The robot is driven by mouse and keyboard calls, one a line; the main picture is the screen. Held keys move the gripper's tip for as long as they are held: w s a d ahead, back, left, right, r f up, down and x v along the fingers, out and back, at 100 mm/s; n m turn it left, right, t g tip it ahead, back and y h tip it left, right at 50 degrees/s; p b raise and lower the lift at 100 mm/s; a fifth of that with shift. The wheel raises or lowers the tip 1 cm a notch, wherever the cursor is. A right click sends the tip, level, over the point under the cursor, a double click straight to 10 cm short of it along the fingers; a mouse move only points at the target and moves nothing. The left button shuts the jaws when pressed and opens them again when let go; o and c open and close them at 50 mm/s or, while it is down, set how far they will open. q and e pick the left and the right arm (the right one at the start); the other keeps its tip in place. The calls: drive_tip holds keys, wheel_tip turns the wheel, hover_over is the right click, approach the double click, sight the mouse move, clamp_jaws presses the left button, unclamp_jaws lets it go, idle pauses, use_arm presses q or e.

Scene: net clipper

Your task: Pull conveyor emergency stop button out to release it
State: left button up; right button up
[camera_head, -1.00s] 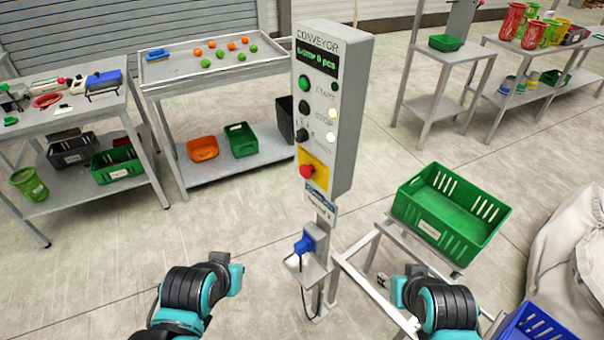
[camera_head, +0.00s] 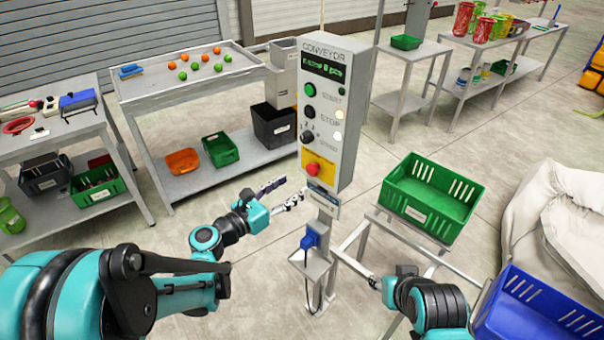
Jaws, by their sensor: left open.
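The red emergency stop button (camera_head: 312,169) sits on a yellow plate (camera_head: 326,174) low on the front of the grey conveyor control box (camera_head: 341,130). My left gripper (camera_head: 288,192) is open and empty, its fingers pointing right toward the box. In the picture it is just left of and below the button, apart from it. My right gripper (camera_head: 368,281) is low at the right of the post, near the metal frame. Its fingers are small in view, so I cannot tell whether they are open.
A green crate (camera_head: 467,215) stands on the metal frame right of the post. A blue crate (camera_head: 500,325) and a white sack (camera_head: 560,205) are at the lower right. A table with colored balls (camera_head: 250,72) stands behind left. A blue plug box (camera_head: 309,241) is on the post.

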sight(309, 170)
use_arm(q)
drive_tip(key=shift+n, duration=0.8)
drive_tip(key=x, duration=0.2)
drive_tip(key=b+x, duration=0.1)
drive_tip(key=x, duration=0.5)
drive_tip(key=shift+w+a+r+b, duration=0.1)
drive_tip(key=shift+w+r+b, duration=0.05)
drive_tip(key=shift+r+b, duration=0.2)
